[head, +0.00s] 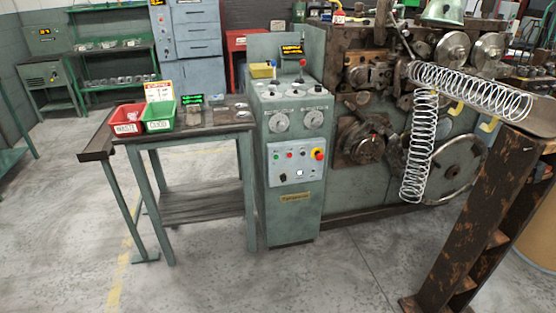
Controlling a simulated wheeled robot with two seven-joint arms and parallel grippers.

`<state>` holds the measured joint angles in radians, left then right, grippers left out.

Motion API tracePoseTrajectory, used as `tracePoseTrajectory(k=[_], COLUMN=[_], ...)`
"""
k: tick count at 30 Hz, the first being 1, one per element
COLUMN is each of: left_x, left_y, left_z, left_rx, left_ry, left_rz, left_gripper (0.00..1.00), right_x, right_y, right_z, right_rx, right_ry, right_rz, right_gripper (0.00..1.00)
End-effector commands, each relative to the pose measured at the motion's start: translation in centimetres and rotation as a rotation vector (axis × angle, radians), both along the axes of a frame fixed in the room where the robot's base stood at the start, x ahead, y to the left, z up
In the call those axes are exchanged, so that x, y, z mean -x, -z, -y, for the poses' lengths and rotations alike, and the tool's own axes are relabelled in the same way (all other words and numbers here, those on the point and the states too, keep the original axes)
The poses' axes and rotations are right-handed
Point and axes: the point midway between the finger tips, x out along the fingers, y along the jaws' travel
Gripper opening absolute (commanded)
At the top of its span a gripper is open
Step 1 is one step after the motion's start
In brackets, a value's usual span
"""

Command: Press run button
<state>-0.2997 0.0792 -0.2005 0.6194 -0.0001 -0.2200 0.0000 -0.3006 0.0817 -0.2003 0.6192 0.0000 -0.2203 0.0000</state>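The green control cabinet (268,205) of the spring coiler stands upright at the middle of the head view. Its white control panel (274,178) faces me and carries a row of small red, green and pale buttons. A larger red button on a yellow base (319,155) sits at the panel's upper right. A small white lit square (299,174) shows lower on the panel. The button labels are too small to read, so I cannot tell which one is the run button. Neither of my grippers shows in the head view.
A dark-topped table (190,131) with a red bin (127,119) and a green bin (159,117) stands left of the cabinet. The coiler (365,185), long springs (470,88) and a rusty stand (470,225) fill the right. The floor before the cabinet is clear.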

Motion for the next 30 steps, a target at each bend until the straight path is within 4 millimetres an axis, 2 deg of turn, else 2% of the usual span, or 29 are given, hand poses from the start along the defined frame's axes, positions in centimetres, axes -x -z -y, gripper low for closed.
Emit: tracePoseTrajectory(k=[10,17,30], left_x=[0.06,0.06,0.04], left_y=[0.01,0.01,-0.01], left_z=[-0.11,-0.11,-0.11], left_rx=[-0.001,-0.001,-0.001], left_ry=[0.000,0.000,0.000], left_rz=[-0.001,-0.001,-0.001], left_gripper=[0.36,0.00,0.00], right_x=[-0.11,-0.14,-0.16], right_y=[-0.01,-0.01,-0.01], right_z=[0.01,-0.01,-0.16], right_rx=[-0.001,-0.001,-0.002], right_ry=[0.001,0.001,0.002], right_rz=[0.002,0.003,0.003], right_gripper=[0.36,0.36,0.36])
